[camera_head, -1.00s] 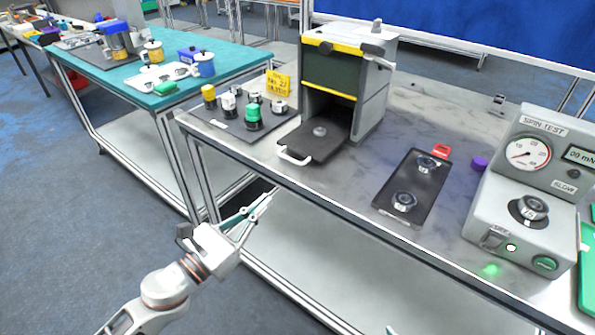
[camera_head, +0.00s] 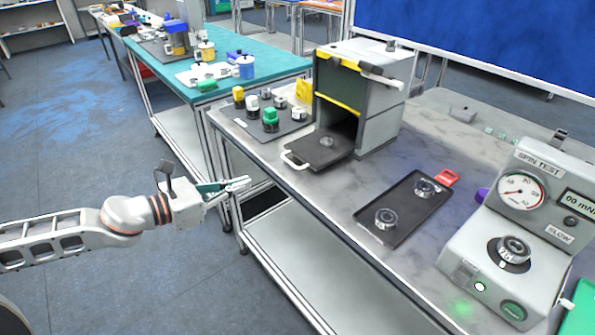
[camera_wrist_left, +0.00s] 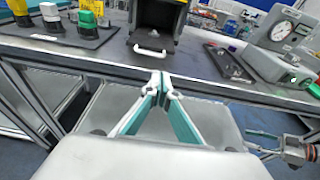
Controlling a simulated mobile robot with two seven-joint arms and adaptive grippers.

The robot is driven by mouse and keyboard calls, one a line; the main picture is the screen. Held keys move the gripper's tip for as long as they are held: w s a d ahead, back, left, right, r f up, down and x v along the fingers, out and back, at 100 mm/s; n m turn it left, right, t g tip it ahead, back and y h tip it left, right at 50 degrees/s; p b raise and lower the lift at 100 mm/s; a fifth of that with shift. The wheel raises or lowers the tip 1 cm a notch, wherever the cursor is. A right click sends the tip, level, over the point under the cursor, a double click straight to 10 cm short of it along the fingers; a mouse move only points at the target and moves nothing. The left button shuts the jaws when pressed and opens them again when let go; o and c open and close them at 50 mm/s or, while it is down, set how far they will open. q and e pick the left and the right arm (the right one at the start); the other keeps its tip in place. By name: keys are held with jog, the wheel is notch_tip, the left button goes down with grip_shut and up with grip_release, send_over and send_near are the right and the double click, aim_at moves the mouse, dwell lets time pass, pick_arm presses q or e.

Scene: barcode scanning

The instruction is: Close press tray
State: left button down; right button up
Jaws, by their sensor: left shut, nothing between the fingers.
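The press (camera_head: 372,85) is a grey box with yellow-edged dark front on the table. Its black tray (camera_head: 318,150) is pulled out at the front, with a small round part on it and a white handle (camera_head: 294,161) at its outer end. The handle also shows ahead of the gripper in the left wrist view (camera_wrist_left: 150,51). My left gripper (camera_head: 247,183) is shut and empty, in front of the table edge, to the lower left of the handle and apart from it. In the left wrist view the fingertips (camera_wrist_left: 159,80) meet below the handle.
A dark mat with several coloured-cap containers (camera_head: 270,119) lies left of the tray. A black tray with two round parts (camera_head: 407,208) and the spin tester (camera_head: 515,240) stand to the right. The table's front edge (camera_head: 270,183) lies between gripper and handle.

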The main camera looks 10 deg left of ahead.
pick_arm(q)
jog(key=p, duration=0.3)
send_near(293, 166)
jog(key=x, duration=0.6)
jog(key=shift+w+d+f, duration=0.15)
jog(key=shift+w+d, duration=0.1)
jog(key=shift+w, duration=0.1)
